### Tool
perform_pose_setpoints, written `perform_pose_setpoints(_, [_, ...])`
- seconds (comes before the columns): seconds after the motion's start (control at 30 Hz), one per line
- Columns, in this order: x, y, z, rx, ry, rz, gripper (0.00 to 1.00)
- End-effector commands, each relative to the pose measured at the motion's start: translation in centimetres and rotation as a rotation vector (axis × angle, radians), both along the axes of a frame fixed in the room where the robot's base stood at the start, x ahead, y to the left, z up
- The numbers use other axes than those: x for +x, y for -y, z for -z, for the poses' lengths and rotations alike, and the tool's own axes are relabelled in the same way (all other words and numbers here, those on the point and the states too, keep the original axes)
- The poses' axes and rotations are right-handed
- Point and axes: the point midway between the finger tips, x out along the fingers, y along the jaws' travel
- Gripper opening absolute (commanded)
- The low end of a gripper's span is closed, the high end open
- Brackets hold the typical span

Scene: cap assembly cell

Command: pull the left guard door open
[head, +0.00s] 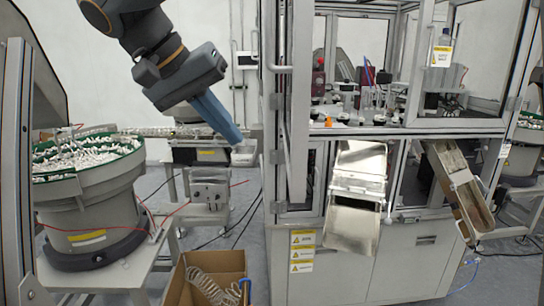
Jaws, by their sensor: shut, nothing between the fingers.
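My gripper (236,138) hangs from the arm at the upper middle, its blue fingers pointing down and right. It is shut and empty, left of the machine and apart from any handle in the picture. The left guard door (299,100) shows as a tall, narrow grey frame, seen nearly edge-on, and looks swung outward.
The right guard door (470,60) is clear-paned with a warning label. A feeder bowl (85,190) of white parts stands at left. A cardboard box (205,280) sits in front. Metal chutes (352,225) jut from the machine. Grey floor shows between bowl and machine.

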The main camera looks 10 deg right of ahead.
Motion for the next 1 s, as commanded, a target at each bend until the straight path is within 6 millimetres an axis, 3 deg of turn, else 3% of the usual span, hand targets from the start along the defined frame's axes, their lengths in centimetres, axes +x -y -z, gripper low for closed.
perform_pose_setpoints(0.57, [3.1,5.4,7.8,-0.003,-0.005,0.006,0.0])
perform_pose_setpoints(0.8, [2.6,8.3,7.5,-0.001,-0.002,0.003,0.0])
perform_pose_setpoints(1.0, [2.6,9.0,7.7,0.0,-0.001,0.0,0.0])
